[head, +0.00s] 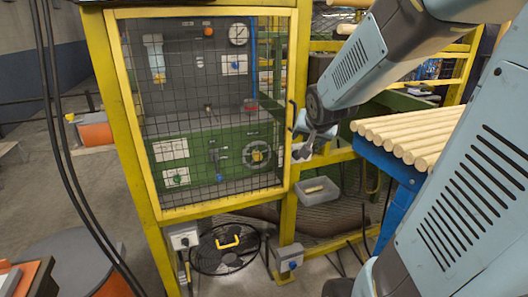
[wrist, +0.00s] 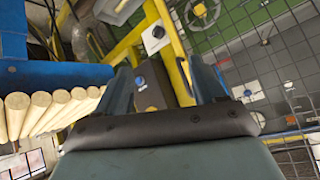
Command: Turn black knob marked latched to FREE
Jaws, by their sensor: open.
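In the wrist view, a black knob (wrist: 157,32) sits on a white plate fixed to a yellow post. Its marking is too small to read. My gripper (wrist: 163,82) is open and empty, with its two blue-grey fingers spread apart. The knob shows beyond the fingertips, apart from them. In the head view, my gripper (head: 304,133) is at the right post of the yellow mesh cage, where it partly hides what is mounted there. Another dark knob is on a grey box (head: 183,237) low on the left of the cage; its marking is not legible either.
A dark box with a blue button (wrist: 143,82) shows between my fingers in the wrist view. The mesh door (head: 210,110) stands close left of my gripper. Wooden dowels (head: 410,135) lie on a blue frame to the right. A grey tray (head: 318,191) is below.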

